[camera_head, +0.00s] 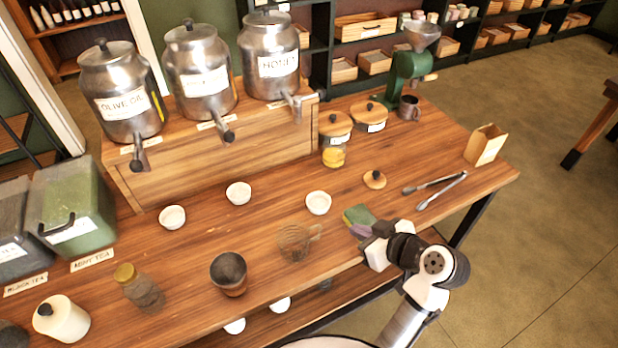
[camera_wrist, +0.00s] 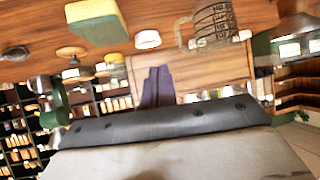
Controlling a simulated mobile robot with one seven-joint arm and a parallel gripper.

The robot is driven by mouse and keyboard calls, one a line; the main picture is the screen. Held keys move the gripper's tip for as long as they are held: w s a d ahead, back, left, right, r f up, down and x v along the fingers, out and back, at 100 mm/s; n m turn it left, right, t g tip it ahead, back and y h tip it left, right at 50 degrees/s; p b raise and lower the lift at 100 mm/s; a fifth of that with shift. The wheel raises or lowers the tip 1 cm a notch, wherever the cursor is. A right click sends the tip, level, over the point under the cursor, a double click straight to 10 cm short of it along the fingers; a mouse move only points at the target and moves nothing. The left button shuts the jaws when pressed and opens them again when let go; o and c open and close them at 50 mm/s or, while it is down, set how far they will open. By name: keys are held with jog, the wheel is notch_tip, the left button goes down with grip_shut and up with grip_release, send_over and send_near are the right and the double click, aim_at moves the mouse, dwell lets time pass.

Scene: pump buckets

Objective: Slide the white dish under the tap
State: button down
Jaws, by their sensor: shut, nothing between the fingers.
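Three small white dishes stand on the wooden counter: a left one (camera_head: 172,217), a middle one (camera_head: 238,193) and a right one (camera_head: 318,202). A white dish also shows in the wrist view (camera_wrist: 147,39). None is directly under a tap. The metal dispensers have a left tap (camera_head: 140,163), a middle tap (camera_head: 228,136) and a right tap (camera_head: 295,112) jutting over the counter. My gripper (camera_head: 361,230) is at the counter's front edge, right of the right dish and apart from it. Its fingers (camera_wrist: 159,72) are shut and empty.
A green and yellow sponge (camera_wrist: 97,22) lies close to my gripper. A glass jug (camera_head: 296,242) stands in front of the right dish. A dark cup (camera_head: 229,272), a lidded jar (camera_head: 335,152) and tongs (camera_head: 436,188) are nearby. Bare counter lies between the dishes and the dispenser box (camera_head: 220,155).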

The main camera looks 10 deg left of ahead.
send_near(339, 235)
jog(key=shift+w+a+r, duration=0.2)
jog(key=shift+a+r, duration=0.05)
jog(key=shift+a, duration=0.3)
jog(key=shift+w+a+r, duration=0.2)
jog(key=shift+a, duration=0.3)
jog(key=shift+w+a+r, duration=0.25)
jog(key=shift+a, duration=0.3)
jog(key=shift+w+d+b+x, duration=0.1)
jog(key=shift+b+x, duration=0.25)
jog(key=shift+x, duration=0.6)
jog(key=shift+w+d+b+x, duration=0.15)
jog(key=shift+b+x, duration=0.25)
jog(key=shift+x, duration=0.55)
jog(key=shift+w+d+b+x, duration=0.1)
jog(key=shift+b+x, duration=0.25)
jog(key=shift+x, duration=0.6)
jog(key=shift+w+a+b, duration=0.35)
jog(key=shift+w+a, duration=1.3)
jog(key=shift+w, duration=0.75)
jog(key=shift+w+a+b, duration=0.3)
jog(key=shift+w+a, duration=1.35)
jog(key=shift+w, duration=0.8)
jog(key=shift+w+a+b, duration=0.35)
jog(key=shift+w+a, duration=1.3)
jog(key=shift+w, duration=0.75)
